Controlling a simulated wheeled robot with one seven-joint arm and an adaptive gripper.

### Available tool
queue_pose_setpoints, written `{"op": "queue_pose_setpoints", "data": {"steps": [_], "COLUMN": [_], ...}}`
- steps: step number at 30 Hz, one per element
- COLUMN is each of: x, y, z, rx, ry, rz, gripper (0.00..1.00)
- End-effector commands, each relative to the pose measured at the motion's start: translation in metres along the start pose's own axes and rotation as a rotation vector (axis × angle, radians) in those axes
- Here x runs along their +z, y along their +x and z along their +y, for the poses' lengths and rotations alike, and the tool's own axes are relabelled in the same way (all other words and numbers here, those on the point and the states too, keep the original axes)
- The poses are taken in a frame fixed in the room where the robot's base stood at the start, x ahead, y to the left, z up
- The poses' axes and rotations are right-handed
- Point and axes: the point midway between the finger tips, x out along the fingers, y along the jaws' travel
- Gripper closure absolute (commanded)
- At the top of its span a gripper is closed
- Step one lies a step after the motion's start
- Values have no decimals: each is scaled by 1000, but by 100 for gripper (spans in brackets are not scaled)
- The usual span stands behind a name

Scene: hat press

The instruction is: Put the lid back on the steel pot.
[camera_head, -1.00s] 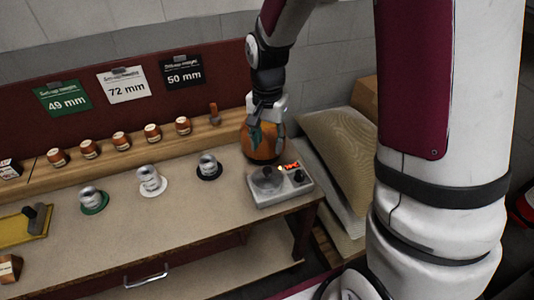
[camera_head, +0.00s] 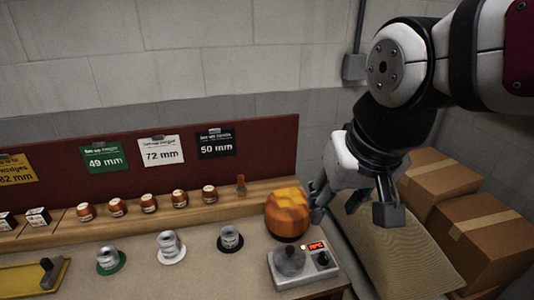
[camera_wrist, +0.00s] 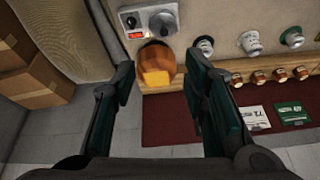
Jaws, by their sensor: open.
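A small grey steel pot (camera_head: 289,262) sits on a hot plate (camera_head: 304,268) with a red lit display, at the front right of the bench. Its top looks domed with a small knob, like a lid resting on it, but it is too small to be sure. It also shows in the wrist view (camera_wrist: 163,22). My gripper (camera_head: 338,204) is open and empty, above and to the right of the pot. In the wrist view, my gripper's fingers (camera_wrist: 160,70) are spread apart, with the pot beyond them.
A round orange-brown block (camera_head: 287,217) with a yellow patch stands directly behind the pot. Several metal cups on discs (camera_head: 170,247) are to the left, and several small jars (camera_head: 148,203) line the back ledge. Cardboard boxes (camera_head: 484,240) and a sack (camera_head: 395,245) are at right.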

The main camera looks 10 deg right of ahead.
Motion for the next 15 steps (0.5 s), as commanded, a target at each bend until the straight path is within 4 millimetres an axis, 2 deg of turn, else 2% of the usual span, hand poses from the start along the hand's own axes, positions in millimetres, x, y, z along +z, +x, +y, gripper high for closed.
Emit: {"op": "queue_pose_setpoints", "data": {"steps": [1, 6, 15], "x": [9, 30, 37], "y": [-9, -23, -26], "z": [1, 4, 5], "rx": [-5, -13, -14], "ry": [-34, -123, -154], "rz": [28, 75, 88], "gripper": [60, 60, 60]}}
